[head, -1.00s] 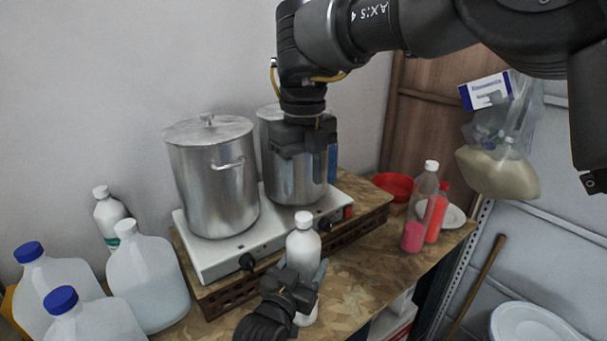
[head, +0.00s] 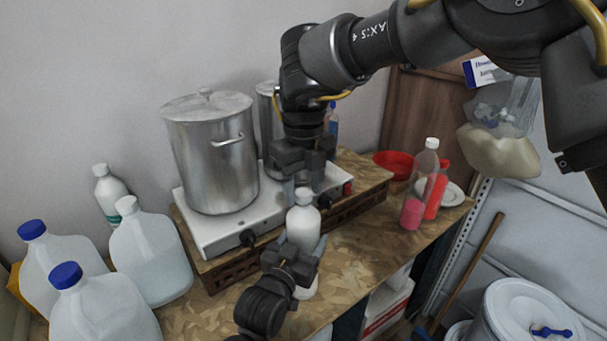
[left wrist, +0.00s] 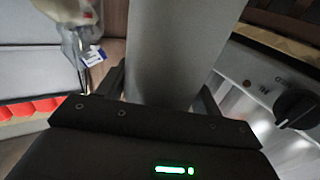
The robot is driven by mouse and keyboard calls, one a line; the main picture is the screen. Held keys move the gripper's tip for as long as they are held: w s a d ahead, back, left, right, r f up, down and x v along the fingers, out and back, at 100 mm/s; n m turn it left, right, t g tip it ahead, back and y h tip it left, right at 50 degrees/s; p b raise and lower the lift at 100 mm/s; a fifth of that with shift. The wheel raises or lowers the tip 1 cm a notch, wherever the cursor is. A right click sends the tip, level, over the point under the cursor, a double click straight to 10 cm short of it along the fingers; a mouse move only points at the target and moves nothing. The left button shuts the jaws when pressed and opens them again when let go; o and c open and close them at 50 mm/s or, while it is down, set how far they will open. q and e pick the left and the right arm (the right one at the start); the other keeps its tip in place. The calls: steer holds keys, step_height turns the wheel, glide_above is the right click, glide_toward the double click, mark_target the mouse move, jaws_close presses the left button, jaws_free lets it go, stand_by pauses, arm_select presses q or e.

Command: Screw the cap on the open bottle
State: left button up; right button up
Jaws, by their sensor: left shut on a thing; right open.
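A white bottle (head: 302,228) stands upright at the front of the wooden table, with a white cap (head: 304,196) at its top. My left gripper (head: 294,262) is shut on the bottle's body from the front. The left wrist view shows the bottle's grey-looking side (left wrist: 172,55) close up between the fingers. My right gripper (head: 305,183) points down from above, its fingers open around or just behind the cap. Whether they touch the cap, and whether the cap is seated on the neck, I cannot tell.
Behind stands a white hot plate (head: 218,238) with a large steel pot (head: 212,160). Jugs with blue lids (head: 100,315) crowd the left. Bottles with pink and red contents (head: 413,205) stand right, near a red bowl (head: 392,162). Some table right of the bottle is clear.

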steer(key=shift+f, duration=0.1)
steer(key=c, duration=1)
steer(key=m, duration=0.4)
steer(key=shift+m, duration=0.3)
steer(key=shift+c, duration=0.2)
steer(key=m, duration=0.3)
steer(key=shift+m, duration=0.3)
steer(key=o, duration=1.1)
steer(key=shift+r, duration=2.25)
steer(key=shift+c, duration=0.3)
